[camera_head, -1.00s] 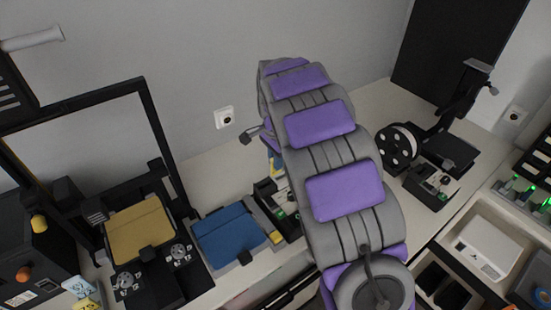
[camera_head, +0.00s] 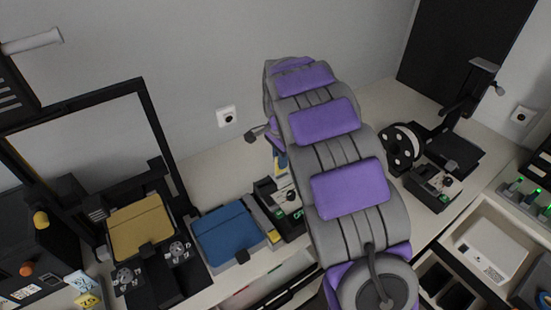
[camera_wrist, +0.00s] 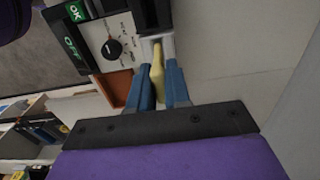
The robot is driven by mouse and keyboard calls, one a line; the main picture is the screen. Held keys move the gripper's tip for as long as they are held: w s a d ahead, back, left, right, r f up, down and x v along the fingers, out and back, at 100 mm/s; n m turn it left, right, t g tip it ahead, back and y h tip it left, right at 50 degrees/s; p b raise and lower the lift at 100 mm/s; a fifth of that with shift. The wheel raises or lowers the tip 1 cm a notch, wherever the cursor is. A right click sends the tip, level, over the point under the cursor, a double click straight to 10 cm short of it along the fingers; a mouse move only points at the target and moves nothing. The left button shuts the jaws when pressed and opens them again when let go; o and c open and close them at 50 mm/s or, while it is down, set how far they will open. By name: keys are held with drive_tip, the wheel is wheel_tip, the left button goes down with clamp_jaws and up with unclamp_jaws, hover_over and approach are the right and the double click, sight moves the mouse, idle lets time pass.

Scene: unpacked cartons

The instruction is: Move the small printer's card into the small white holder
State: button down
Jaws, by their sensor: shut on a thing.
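My gripper (camera_wrist: 160,88) has blue fingers shut on a narrow yellow card (camera_wrist: 157,72), seen edge-on in the wrist view. The card's far end meets a small white piece (camera_wrist: 168,46) at the side of a dark-framed device with a knob (camera_wrist: 108,38). That piece may be the small white holder; I cannot tell how far the card is inside it. In the head view my gripper (camera_head: 279,160) is mostly hidden by my arm, just above a small black device (camera_head: 282,203) on the bench.
A blue pad (camera_head: 228,233) and a yellow pad (camera_head: 140,227) on black machines stand to the left. Another machine with a white spool (camera_head: 402,147) stands to the right. A white box (camera_head: 491,247) lies in a tray at the lower right. The bench behind my gripper is clear.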

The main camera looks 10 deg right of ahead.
drive_tip(key=shift+d, duration=1.15)
drive_tip(key=shift+a, duration=0.6)
drive_tip(key=shift+f, duration=0.1)
drive_tip(key=shift+d+f+p, duration=0.3)
drive_tip(key=shift+d+f, duration=0.05)
drive_tip(key=shift+d, duration=0.05)
drive_tip(key=shift+f, duration=0.25)
drive_tip(key=shift+a, duration=0.1)
drive_tip(key=shift+a+r+p, duration=0.2)
drive_tip(key=shift+r+p, duration=0.1)
drive_tip(key=shift+r, duration=0.2)
drive_tip(key=shift+d+r+p, duration=0.2)
drive_tip(key=shift+r+p, duration=0.3)
drive_tip(key=shift+r, duration=0.55)
